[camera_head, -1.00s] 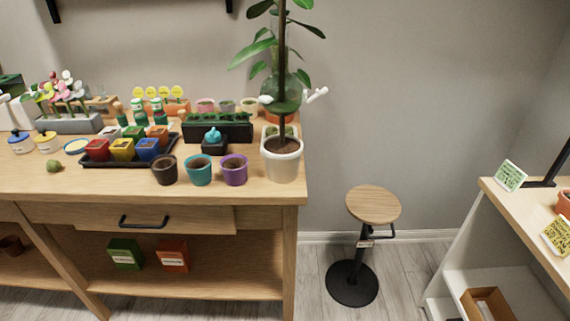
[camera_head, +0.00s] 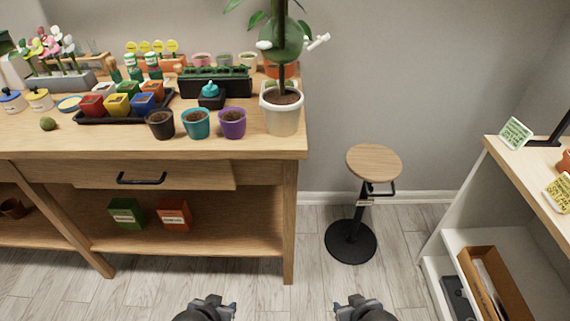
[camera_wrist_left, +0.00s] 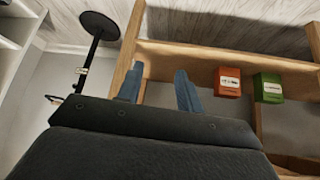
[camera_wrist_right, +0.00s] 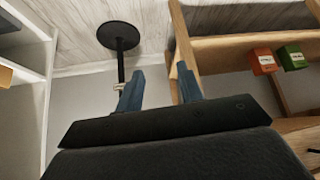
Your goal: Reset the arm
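My left gripper (camera_head: 232,308) shows at the bottom of the head view, left of centre, above the floor in front of the workbench. In the left wrist view its two blue fingers (camera_wrist_left: 158,88) stand apart with nothing between them. My right gripper (camera_head: 338,307) shows at the bottom, right of centre, in the head view. In the right wrist view its fingers (camera_wrist_right: 160,90) are also apart and empty. Both grippers are clear of the furniture in the head view.
A wooden workbench (camera_head: 200,146) with pots and plants stands ahead on the left. A round stool (camera_head: 374,162) stands right of it. A white shelf unit (camera_head: 455,190) is at the far right. Open floor (camera_head: 270,298) lies between the grippers.

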